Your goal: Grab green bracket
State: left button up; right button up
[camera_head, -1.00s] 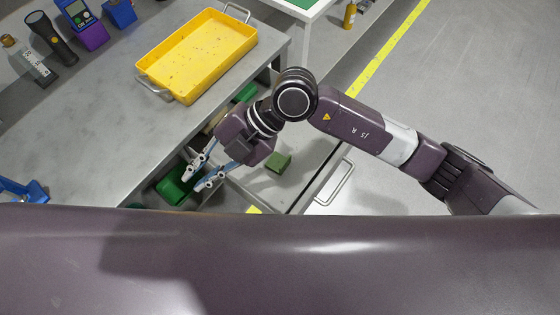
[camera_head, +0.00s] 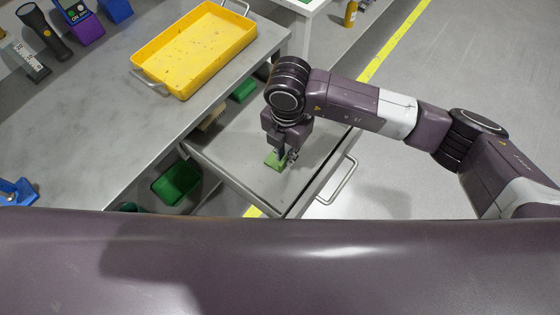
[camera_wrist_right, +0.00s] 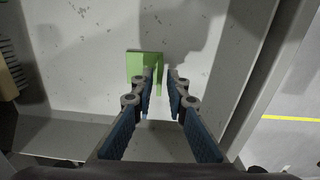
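The green bracket (camera_head: 272,161) lies in an open grey drawer (camera_head: 232,163) in the head view. It also shows in the right wrist view (camera_wrist_right: 140,64), an angled piece with a flat plate and an upright flange. My right gripper (camera_head: 287,162) points down over the bracket; in the right wrist view its fingertips (camera_wrist_right: 165,72) are apart. The upright flange seems to lie between or just beyond the blue-padded fingers; I cannot tell whether they touch it. My left gripper is not in view.
A yellow tray (camera_head: 196,50) stands on the grey workbench (camera_head: 95,110). A green bin (camera_head: 176,183) sits below the bench, left of the drawer. The drawer's walls surround the bracket, and a handle (camera_head: 338,182) sticks out at its front.

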notch_tip(320, 180, down, 3)
jog(key=shift+r+b, duration=0.1)
jog(key=shift+b, duration=0.45)
jog(key=shift+r, duration=0.1)
grip_shut()
jog(key=shift+r, duration=0.1)
